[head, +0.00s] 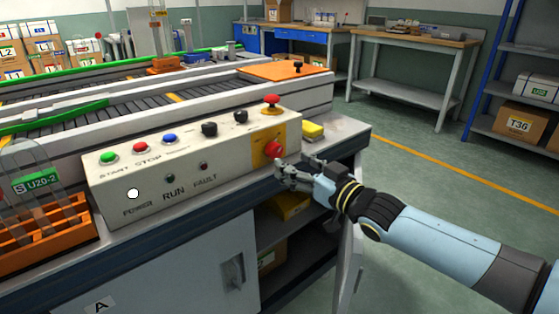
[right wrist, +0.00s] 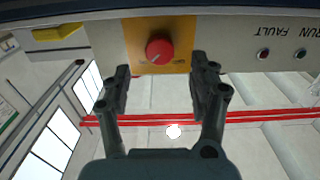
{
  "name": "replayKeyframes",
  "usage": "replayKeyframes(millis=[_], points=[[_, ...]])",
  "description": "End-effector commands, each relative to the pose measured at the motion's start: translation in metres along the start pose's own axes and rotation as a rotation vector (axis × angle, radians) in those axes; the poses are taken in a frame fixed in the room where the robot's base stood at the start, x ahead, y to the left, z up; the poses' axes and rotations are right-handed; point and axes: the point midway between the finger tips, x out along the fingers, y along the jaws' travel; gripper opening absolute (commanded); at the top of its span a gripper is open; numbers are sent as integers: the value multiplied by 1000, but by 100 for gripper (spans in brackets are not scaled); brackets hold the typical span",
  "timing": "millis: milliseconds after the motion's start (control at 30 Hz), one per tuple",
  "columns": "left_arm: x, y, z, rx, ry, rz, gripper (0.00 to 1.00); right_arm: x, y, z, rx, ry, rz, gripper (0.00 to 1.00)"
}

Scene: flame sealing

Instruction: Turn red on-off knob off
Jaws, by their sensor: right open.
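The red on-off knob (head: 274,149) sits on a yellow plate (head: 263,158) at the right end of the beige control box's front face. In the right wrist view the red knob (right wrist: 159,51) shows on its yellow plate (right wrist: 134,39), ahead of and between the fingertips. My right gripper (head: 281,172) is just in front of and slightly below the knob. It is open and empty, and its fingers (right wrist: 161,80) look apart from the knob. My left gripper is out of view.
The control box (head: 185,172) carries a red mushroom button (head: 271,101), black knobs (head: 209,129) and coloured buttons on top. An orange crate (head: 40,228) stands left of it. A yellow item (head: 312,130) lies to its right. Floor space at the right is open.

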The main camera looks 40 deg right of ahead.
Motion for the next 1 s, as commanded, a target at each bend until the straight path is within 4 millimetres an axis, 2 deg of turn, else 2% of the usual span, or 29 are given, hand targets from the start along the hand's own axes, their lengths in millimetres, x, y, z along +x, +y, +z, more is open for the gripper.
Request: replayKeyframes(millis=[100, 300, 433, 700, 1000], points=[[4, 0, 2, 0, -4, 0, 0, 23, 0, 1, 0, 1, 2, 61], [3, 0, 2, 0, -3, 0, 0, 50, 0, 0, 1, -1, 2, 61], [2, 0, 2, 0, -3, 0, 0, 56, 0, 0, 1, -2, 2, 61], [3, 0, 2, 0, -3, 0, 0, 57, 0, 1, 0, -2, 1, 59], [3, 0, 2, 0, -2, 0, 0, 57, 0, 1, 0, -2, 1, 20]])
